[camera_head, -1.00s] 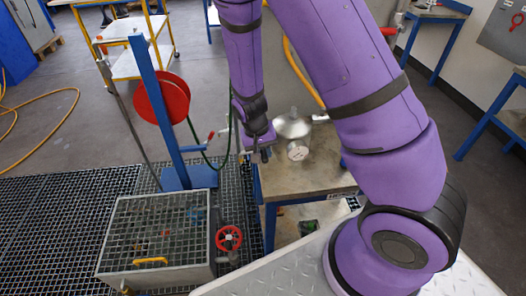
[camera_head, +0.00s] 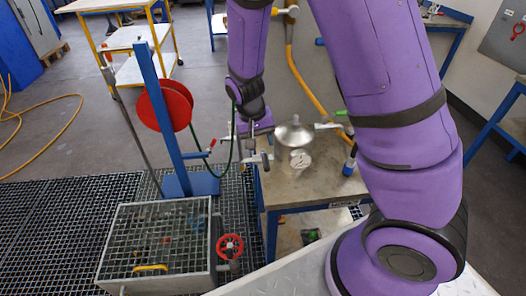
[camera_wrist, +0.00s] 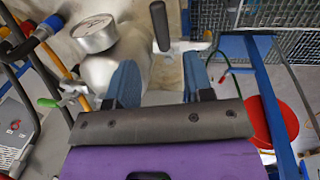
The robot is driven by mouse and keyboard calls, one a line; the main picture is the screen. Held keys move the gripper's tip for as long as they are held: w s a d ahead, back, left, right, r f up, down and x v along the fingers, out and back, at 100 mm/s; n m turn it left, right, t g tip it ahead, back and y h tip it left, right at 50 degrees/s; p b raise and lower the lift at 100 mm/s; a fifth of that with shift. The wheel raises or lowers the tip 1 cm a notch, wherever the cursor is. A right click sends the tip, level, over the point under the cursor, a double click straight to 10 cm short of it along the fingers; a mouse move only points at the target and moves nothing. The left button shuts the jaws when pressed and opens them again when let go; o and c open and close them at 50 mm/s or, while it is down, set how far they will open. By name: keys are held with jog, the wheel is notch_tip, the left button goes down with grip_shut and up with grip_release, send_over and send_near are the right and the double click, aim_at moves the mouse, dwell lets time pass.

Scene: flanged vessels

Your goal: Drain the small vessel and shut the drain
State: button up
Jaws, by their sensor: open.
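The small silver vessel (camera_head: 294,136) stands on a stained bench top, with a round gauge (camera_head: 300,159) on its front. In the wrist view the vessel (camera_wrist: 108,68) and gauge (camera_wrist: 95,33) show at upper left. My gripper (camera_head: 250,142) is beside the vessel's left side. In the wrist view my gripper (camera_wrist: 159,66) has its two blue fingers apart with nothing between them. A dark bar-shaped handle (camera_wrist: 160,27) shows just beyond the fingertips, in line with the gap. I cannot tell whether that valve is open or shut.
A green lever (camera_head: 342,113) is right of the vessel. A grated box (camera_head: 155,240) with a red handwheel (camera_head: 230,246) stands at front left. A blue post (camera_head: 157,110) with a red hose reel (camera_head: 165,106) rises close to my gripper's left. An orange hose (camera_head: 308,83) hangs behind the bench.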

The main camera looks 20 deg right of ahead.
jog(key=shift+a+r, duration=0.15)
jog(key=shift+r, duration=0.55)
jog(key=shift+a+r, duration=0.1)
jog(key=shift+r, duration=0.6)
jog(key=shift+w+d, duration=0.1)
